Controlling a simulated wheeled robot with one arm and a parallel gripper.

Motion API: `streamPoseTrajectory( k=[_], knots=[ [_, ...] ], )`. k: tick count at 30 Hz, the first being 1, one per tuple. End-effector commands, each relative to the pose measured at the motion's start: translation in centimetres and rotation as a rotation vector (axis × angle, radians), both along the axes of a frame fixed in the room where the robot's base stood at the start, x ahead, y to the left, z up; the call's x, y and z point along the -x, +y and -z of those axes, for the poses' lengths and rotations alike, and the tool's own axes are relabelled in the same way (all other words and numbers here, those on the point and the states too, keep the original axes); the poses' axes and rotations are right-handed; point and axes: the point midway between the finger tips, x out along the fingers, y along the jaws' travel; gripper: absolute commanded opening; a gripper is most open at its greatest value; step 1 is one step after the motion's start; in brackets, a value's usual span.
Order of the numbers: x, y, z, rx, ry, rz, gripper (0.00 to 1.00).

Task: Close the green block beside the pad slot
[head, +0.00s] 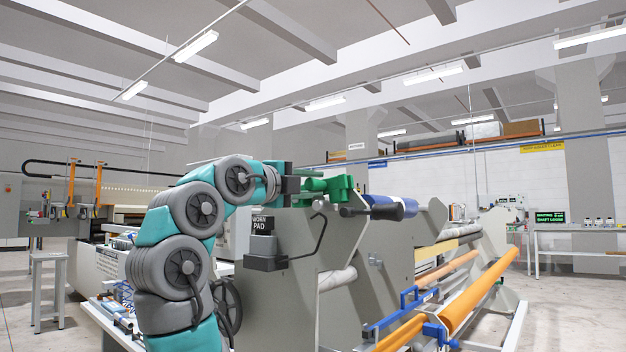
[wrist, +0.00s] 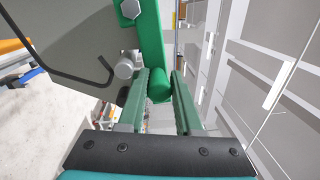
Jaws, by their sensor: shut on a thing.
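The green block (head: 341,186) sits on top of the grey side plate of the machine in the head view. In the wrist view the block (wrist: 149,36) shows as a flat green arm with a bolt head, ending in a round green knob (wrist: 159,88). My gripper (wrist: 162,78) has its two green fingers on either side of this knob and is shut on it. In the head view my gripper (head: 308,186) reaches the block from the left. A box marked "WORN PAD" (head: 263,226) is on the plate below. The pad slot itself I cannot make out clearly.
The grey side plate (head: 290,270) stands just below my gripper. A black bent rod (head: 319,240) and a dark handle (head: 370,211) stick out near it. A blue roll (head: 405,206) lies behind, and orange rollers (head: 478,290) are to the right. Open floor shows at far right.

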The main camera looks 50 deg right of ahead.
Motion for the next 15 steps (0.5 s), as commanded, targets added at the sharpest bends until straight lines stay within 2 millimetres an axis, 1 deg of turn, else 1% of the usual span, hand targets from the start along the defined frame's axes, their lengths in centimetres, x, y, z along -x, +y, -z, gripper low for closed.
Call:
streamPoseTrajectory(
  k=[15],
  knots=[
    [0.03, -0.09, 0.26, -0.003, -0.03, 0.002, 0.0]
  ],
)
